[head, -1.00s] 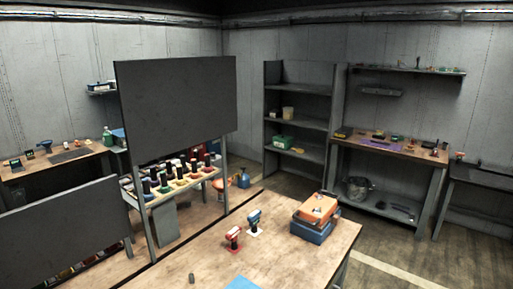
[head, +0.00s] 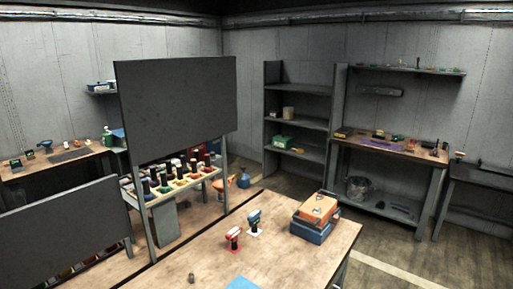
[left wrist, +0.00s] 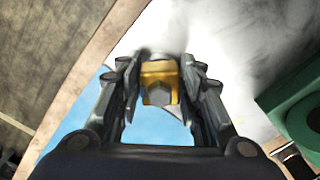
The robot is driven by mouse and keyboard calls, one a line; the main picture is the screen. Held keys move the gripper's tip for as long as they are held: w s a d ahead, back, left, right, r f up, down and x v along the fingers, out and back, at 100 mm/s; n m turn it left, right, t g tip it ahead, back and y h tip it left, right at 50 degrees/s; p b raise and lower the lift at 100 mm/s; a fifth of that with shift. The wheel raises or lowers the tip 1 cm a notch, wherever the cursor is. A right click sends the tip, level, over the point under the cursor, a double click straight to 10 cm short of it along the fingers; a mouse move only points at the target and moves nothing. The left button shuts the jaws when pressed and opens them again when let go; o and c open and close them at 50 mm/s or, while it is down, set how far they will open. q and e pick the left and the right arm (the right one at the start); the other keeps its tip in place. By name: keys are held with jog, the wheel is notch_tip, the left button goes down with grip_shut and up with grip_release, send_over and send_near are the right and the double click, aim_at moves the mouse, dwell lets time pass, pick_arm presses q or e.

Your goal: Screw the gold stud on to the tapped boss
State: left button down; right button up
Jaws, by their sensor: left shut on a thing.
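In the left wrist view my left gripper (left wrist: 157,68) is shut on the gold stud (left wrist: 160,72), which sits between the two fingers. A grey hexagonal or round end of it faces the camera. A blurred grey shape lies just beyond the stud; I cannot tell whether it is the tapped boss or whether the stud touches it. Neither gripper shows in the head view. My right gripper is not in view. A small grey cylinder (head: 191,278) stands on the bench at the bottom of the head view; I cannot tell what it is.
The wooden bench (head: 180,262) carries a blue sheet (head: 241,283), a red tool (head: 234,237), a blue tool (head: 254,221) and an orange-and-blue case (head: 315,217). A green object (left wrist: 300,115) is at the right of the wrist view. A dark panel (head: 178,100) stands behind the bench.

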pick_arm(q)
jog(key=m, duration=2)
jog(key=shift+w+r+m, duration=0.15)
jog(key=shift+r+m, duration=0.1)
jog(key=shift+m, duration=0.05)
jog(key=m, duration=0.3)
jog(key=shift+m, duration=0.3)
jog(key=shift+d+m, duration=0.1)
jog(key=shift+m, duration=0.6)
jog(key=shift+f+m, duration=0.1)
jog(key=shift+m, duration=0.8)
jog(key=m+b, duration=0.1)
jog(key=m, duration=0.9)
jog(key=shift+s+f+b, duration=0.1)
jog(key=shift+s+b, duration=0.1)
jog(key=shift+b, duration=0.2)
